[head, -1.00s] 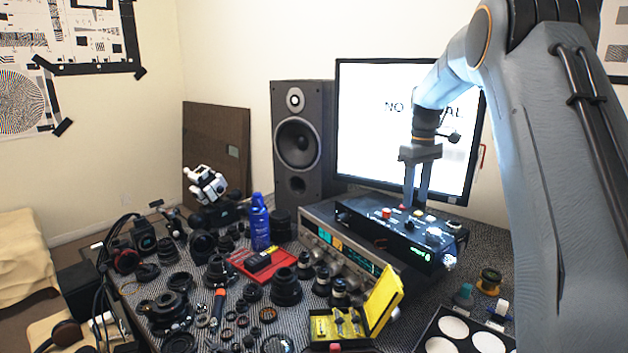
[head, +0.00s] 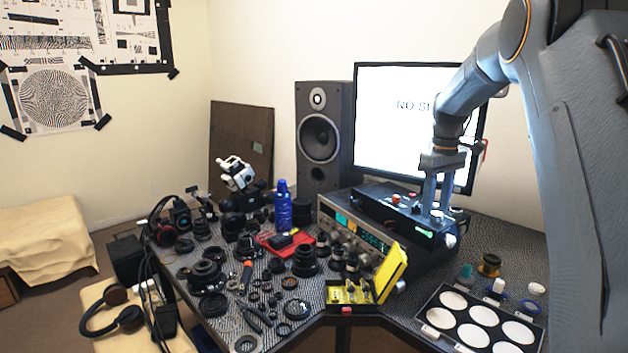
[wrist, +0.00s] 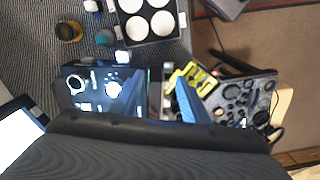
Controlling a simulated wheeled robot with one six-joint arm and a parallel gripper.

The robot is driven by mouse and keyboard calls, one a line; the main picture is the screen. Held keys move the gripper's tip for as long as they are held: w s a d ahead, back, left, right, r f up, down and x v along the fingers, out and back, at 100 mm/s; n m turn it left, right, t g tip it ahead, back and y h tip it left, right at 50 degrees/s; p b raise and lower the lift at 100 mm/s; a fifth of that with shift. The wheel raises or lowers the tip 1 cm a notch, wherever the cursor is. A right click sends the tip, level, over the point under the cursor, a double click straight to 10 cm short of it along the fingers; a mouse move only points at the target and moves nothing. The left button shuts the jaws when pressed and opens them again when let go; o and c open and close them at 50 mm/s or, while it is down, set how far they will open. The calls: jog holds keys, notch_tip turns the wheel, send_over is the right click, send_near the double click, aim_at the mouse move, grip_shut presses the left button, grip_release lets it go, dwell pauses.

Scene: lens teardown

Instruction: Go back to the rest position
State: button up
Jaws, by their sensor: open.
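My gripper (head: 436,206) is open and empty, its two fingers pointing down over the right part of the black control box (head: 375,207) with buttons and lit indicators. In the wrist view, my gripper (wrist: 158,92) shows its two fingers apart with nothing between them. The black box (wrist: 72,95) lies beneath the left finger there. Whether the fingertips touch the box cannot be told. My arm hides part of the monitor (head: 395,130), which shows cut-off text starting "NO SI".
Lens parts (head: 208,275) crowd the left of the desk. An open yellow case (head: 392,270) stands at the front edge. A tray with white discs (head: 430,318) is at the right. A speaker (head: 322,170) and blue can (head: 283,205) stand behind. A draped bench (head: 45,235) is far left.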

jog(key=s+a+f+m, duration=0.1)
jog(key=s+a+f, duration=0.2)
jog(key=s, duration=0.8)
jog(key=s+a+f+m, duration=0.2)
jog(key=s+a+f, duration=0.2)
jog(key=s, duration=0.7)
jog(key=s+a+f+m+t, duration=0.1)
jog(key=s+a+f, duration=0.3)
jog(key=s, duration=0.7)
jog(key=shift+s+a+f+m, duration=0.25)
jog(key=shift+a+m, duration=0.35)
jog(key=shift+a, duration=0.55)
